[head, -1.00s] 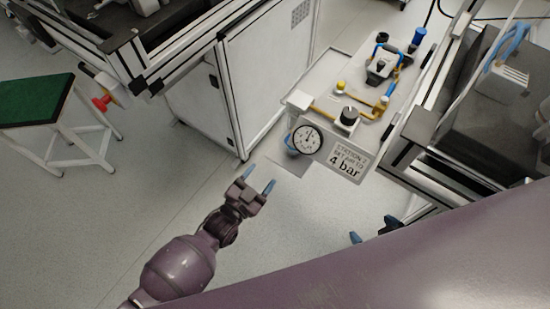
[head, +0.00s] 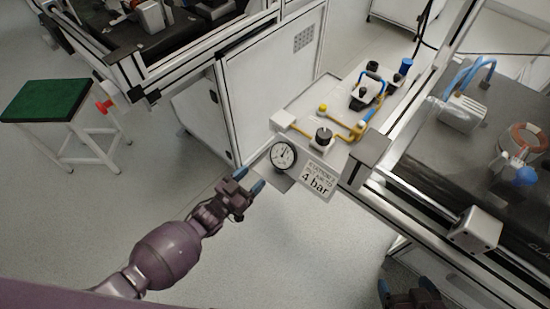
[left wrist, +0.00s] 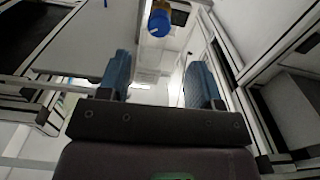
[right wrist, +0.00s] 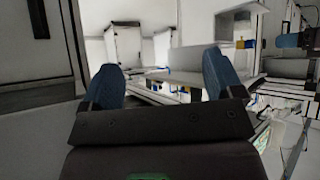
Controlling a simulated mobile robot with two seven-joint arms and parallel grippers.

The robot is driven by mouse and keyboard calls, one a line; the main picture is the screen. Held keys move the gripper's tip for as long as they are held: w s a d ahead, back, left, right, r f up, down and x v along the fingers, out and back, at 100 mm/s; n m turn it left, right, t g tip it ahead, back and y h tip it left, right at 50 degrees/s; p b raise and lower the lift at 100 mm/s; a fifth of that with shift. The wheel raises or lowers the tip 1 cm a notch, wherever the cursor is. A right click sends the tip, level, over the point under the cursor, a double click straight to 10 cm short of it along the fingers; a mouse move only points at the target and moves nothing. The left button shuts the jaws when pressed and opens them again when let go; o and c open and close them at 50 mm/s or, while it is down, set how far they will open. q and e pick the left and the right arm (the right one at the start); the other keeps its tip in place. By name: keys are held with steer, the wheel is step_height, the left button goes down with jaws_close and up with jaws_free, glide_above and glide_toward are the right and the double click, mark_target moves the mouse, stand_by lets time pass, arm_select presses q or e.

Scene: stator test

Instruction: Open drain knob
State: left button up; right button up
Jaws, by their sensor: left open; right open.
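A blue knob (left wrist: 159,24) under a yellow-brown body shows at the top of the left wrist view, beyond and between my fingertips; I take it for the drain knob. In the head view I cannot make it out; the pressure gauge (head: 284,155) and panel are in that area. My left gripper (head: 249,180) is open and empty, just left of and below the gauge, apart from it. Its blue fingers also show in the left wrist view (left wrist: 160,78). My right gripper (head: 410,286) is open and empty at the lower right, under the bench edge.
A "4 bar" sign (head: 318,181) hangs beside the gauge. A black knob (head: 323,136), a yellow knob (head: 322,107) and yellow pipes sit on the panel. A dark bench (head: 440,165) with metal edges stands right. A green-topped stool (head: 45,100) is far left. Floor left of the gauge is clear.

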arm_select(q)
steer(key=b+x, duration=0.1)
steer(key=x, duration=0.8)
arm_select(e)
steer(key=shift+s+d+f, duration=0.1)
steer(key=shift+d+f, duration=0.25)
steer(key=shift+f, duration=0.35)
arm_select(q)
steer(key=shift+c, duration=0.4)
steer(key=c, duration=0.8)
steer(key=n, duration=0.2)
steer(key=shift+n+b, duration=0.35)
steer(key=shift+n, duration=0.05)
steer(key=shift+c, duration=0.2)
arm_select(e)
steer(key=shift+s+f+g, duration=0.25)
steer(key=shift+g, duration=0.05)
